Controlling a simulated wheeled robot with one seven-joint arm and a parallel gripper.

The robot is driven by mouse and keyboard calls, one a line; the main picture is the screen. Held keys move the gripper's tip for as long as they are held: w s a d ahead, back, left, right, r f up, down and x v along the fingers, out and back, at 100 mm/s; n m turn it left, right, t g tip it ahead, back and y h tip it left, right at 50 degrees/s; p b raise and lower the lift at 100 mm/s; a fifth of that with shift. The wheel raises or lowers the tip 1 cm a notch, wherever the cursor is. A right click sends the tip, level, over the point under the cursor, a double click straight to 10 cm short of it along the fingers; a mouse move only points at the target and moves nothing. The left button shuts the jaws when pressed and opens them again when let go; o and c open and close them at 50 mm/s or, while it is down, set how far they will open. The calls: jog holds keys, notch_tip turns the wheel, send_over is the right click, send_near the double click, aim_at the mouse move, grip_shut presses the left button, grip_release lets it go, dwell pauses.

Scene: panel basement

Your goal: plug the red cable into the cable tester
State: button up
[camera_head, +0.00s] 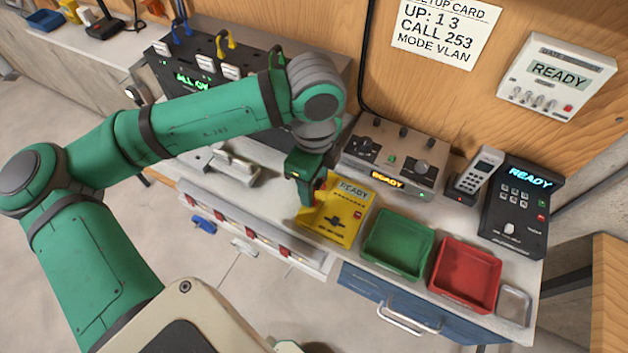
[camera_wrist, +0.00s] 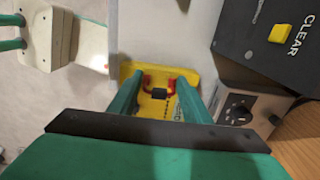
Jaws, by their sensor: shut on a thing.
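The yellow cable tester (camera_head: 348,218) lies on the bench with READY on its display; its yellow face also shows below my fingers in the wrist view (camera_wrist: 131,71). My gripper (camera_head: 305,201) points down over the tester's left side. In the wrist view, my two fingers (camera_wrist: 157,98) are shut on a small piece with red ends and a dark middle, which I take to be the red cable's plug (camera_wrist: 146,80). The cable itself is mostly hidden by my gripper. I cannot tell whether the plug touches the tester or sits in a port.
A green tray (camera_head: 398,270) and a red tray (camera_head: 498,262) stand right of the tester. A grey control box (camera_head: 360,172) is behind it, with a handset (camera_head: 480,172) and a black keypad unit (camera_head: 515,222) farther right. A black panel (camera_head: 165,72) with cables stands behind my arm.

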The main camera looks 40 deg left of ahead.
jog(key=o, duration=1.5)
jog(key=shift+r, duration=3.75)
